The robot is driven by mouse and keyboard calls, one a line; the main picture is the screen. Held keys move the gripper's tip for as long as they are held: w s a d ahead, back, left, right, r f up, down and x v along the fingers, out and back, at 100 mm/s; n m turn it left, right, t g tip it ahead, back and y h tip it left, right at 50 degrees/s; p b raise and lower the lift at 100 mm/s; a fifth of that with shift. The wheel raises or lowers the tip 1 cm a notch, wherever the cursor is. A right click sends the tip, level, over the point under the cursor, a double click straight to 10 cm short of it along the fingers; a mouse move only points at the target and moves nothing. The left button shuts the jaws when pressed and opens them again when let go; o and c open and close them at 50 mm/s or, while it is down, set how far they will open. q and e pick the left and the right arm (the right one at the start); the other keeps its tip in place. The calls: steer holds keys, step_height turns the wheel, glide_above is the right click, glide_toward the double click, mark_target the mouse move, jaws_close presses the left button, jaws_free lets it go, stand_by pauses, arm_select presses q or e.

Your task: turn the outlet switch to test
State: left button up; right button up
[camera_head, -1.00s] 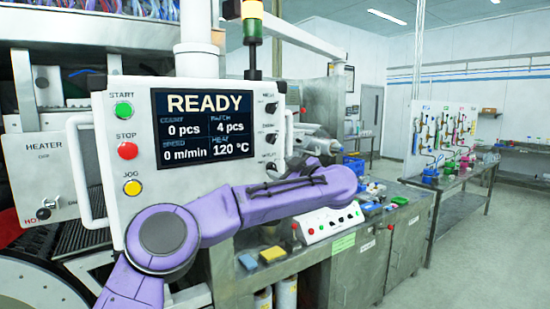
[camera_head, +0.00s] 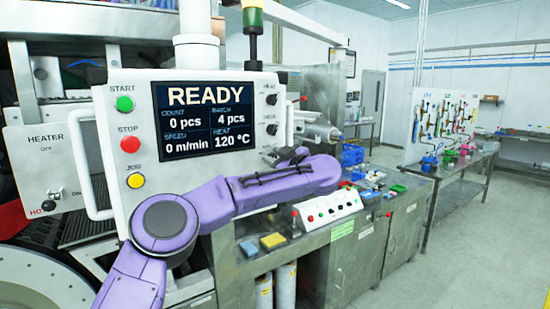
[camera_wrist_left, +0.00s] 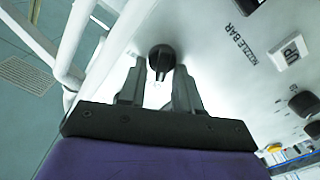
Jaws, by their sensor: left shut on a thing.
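The white control panel (camera_head: 215,210) stands upright, with a screen reading READY. A black knob (camera_wrist_left: 162,52) sits on a pale face in the left wrist view, between the two fingers of my left gripper (camera_wrist_left: 160,78), which is shut on it. In the head view my left gripper (camera_head: 272,156) is at the panel's lower right, below two black knobs (camera_head: 271,115), and mostly hidden behind my purple wrist. The gripped knob's label and pointer setting cannot be read, so I cannot confirm from lettering that it is the outlet switch. My right gripper is not in view.
START (camera_head: 124,103), STOP (camera_head: 130,144) and JOG (camera_head: 135,180) buttons line the panel's left side. An UP button (camera_wrist_left: 291,50) and further knobs (camera_wrist_left: 303,103) lie near my gripper. A metal bench (camera_head: 345,270) with a small button box (camera_head: 328,207) stands to the right.

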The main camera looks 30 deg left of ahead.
arm_select(q)
steer(key=shift+r, duration=0.15)
steer(key=m, duration=0.5)
steer(key=shift+w+d+r+m, duration=0.15)
steer(key=shift+w+r+m, duration=0.05)
steer(key=shift+w+m, duration=0.1)
steer(key=m, duration=0.5)
steer(key=shift+w+d+m, duration=0.1)
steer(key=shift+w+m, duration=0.15)
steer(key=shift+m, duration=0.15)
steer(key=o, duration=1)
steer(key=shift+w+f, duration=0.1)
steer(key=shift+o, duration=0.2)
steer(key=shift+f, duration=0.1)
steer(key=shift+d, duration=0.1)
